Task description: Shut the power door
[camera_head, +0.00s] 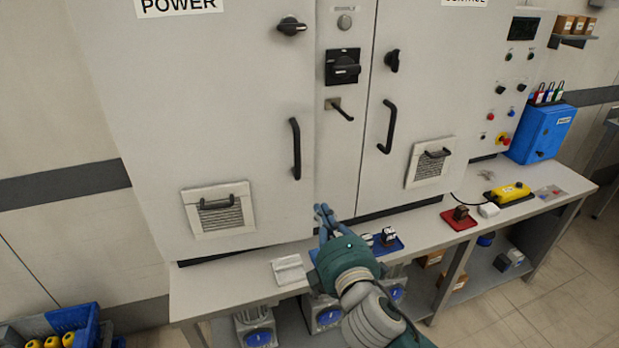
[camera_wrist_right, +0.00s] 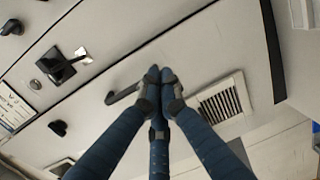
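The power door (camera_head: 230,110) is the large pale left-hand door of the cabinet, marked POWER. It looks flush or nearly flush with the panel beside it; I cannot tell whether a small gap is there. It carries a black bar handle (camera_head: 296,148), a black knob (camera_head: 291,26) and a vent (camera_head: 218,208). My right gripper (camera_head: 324,212) is in front of the cabinet, below and right of the handle. In the right wrist view its fingertips (camera_wrist_right: 155,76) are together and empty, overlapping the view of the handle (camera_wrist_right: 122,92); contact is not clear. My left gripper is out of view.
A centre panel with a rotary switch (camera_head: 342,67) and a key-like lever (camera_head: 340,109) adjoins the door. The control door (camera_head: 420,70) is to its right. The bench (camera_head: 235,288) below holds a white block (camera_head: 288,269), a blue tray (camera_head: 395,246) and a red tray (camera_head: 459,220).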

